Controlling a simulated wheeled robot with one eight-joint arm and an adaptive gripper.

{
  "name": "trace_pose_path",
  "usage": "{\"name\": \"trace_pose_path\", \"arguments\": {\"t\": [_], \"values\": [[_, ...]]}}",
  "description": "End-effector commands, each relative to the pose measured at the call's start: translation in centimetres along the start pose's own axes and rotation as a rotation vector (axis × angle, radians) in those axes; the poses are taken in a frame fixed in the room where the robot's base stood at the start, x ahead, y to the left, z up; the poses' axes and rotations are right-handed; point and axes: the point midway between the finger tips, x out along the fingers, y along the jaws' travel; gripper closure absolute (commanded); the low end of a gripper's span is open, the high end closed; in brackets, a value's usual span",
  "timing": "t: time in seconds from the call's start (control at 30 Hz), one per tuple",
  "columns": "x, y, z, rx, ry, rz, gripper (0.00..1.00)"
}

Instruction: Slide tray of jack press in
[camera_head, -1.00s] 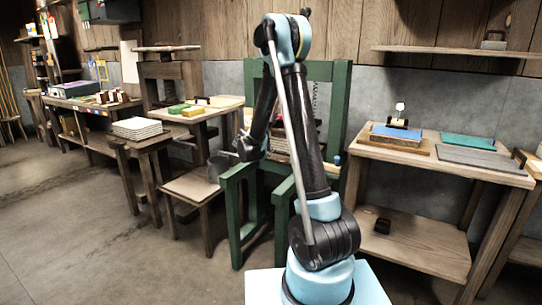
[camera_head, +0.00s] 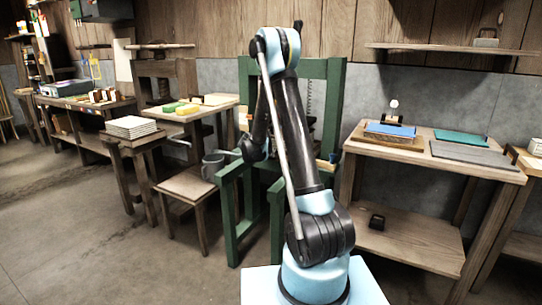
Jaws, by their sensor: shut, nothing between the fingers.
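The green-framed jack press (camera_head: 334,110) stands in the middle against the wall. My arm crosses in front of it and hides much of its inside. A pale wooden edge (camera_head: 326,167), perhaps part of the tray, shows just right of my arm at the height of the press bed; the rest of the tray is hidden. My gripper (camera_head: 248,152) is at the left front of the press, small and dark, shut and empty. I cannot tell whether it touches the press or the tray.
A workbench (camera_head: 425,160) with a blue block (camera_head: 391,129) stands to the right. The floor at front left is clear.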

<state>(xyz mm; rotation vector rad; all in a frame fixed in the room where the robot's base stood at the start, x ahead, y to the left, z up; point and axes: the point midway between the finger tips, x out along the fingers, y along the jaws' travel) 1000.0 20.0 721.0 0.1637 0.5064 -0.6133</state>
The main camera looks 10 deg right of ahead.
Motion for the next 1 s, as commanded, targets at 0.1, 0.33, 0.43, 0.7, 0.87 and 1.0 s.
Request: {"name": "trace_pose_path", "arguments": {"t": [0.1, 0.33, 0.43, 0.7, 0.87, 1.0], "values": [[0.3, 0.0, 0.1, 0.001, 0.002, 0.000, 1.00], [3.5, 0.0, 1.9, 0.002, 0.001, -0.002, 1.00], [4.5, -0.1, 2.6, 0.002, 0.001, -0.002, 1.00], [4.5, 0.0, 2.6, 0.001, 0.001, -0.001, 1.00], [4.2, 0.0, 2.7, 0.001, 0.000, 0.000, 1.00], [2.9, 0.1, 2.8, 0.000, 0.000, -0.001, 1.00]]}}
